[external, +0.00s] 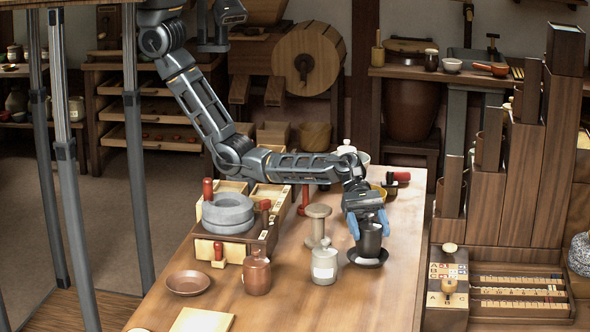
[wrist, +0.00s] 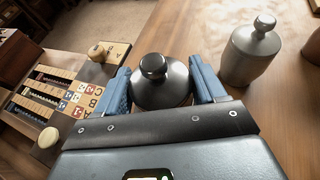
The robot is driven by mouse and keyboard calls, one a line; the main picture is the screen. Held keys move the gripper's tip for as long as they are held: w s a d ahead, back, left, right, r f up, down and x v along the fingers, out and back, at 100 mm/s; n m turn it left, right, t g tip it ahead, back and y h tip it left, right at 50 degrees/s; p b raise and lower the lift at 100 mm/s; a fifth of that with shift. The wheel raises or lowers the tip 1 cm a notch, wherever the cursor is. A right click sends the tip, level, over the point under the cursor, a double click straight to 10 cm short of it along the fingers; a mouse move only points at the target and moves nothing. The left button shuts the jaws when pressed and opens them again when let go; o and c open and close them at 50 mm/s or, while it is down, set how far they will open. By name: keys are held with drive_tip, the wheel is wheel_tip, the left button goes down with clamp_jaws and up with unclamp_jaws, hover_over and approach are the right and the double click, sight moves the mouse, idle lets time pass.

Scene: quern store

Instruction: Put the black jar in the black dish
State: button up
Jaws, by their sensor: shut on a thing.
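The black jar (external: 369,240) is between the blue fingers of my gripper (external: 369,220) in the external view, upright. The wrist view shows its dark lid with a round knob (wrist: 160,85) between the two blue fingertips (wrist: 163,90), which are shut on it. The black dish (external: 370,259) is directly under the jar on the wooden table, its rim showing around the jar's base. I cannot tell whether the jar's base touches the dish. In the wrist view the dish is hidden behind the jar and gripper.
A grey lidded jar (external: 324,263) stands close to the left of the dish; it also shows in the wrist view (wrist: 250,52). A wooden spool (external: 318,225), brown jar (external: 257,273) and brown dish (external: 187,283) stand farther left. The table's right edge is near; its front right is clear.

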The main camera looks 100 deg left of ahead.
drive_tip(key=shift+f, duration=0.8)
drive_tip(key=shift+f, duration=0.2)
drive_tip(key=o, duration=1.3)
drive_tip(key=shift+r, duration=0.25)
drive_tip(key=p+v, duration=0.1)
drive_tip(key=v, duration=1.1)
drive_tip(key=shift+f, duration=0.1)
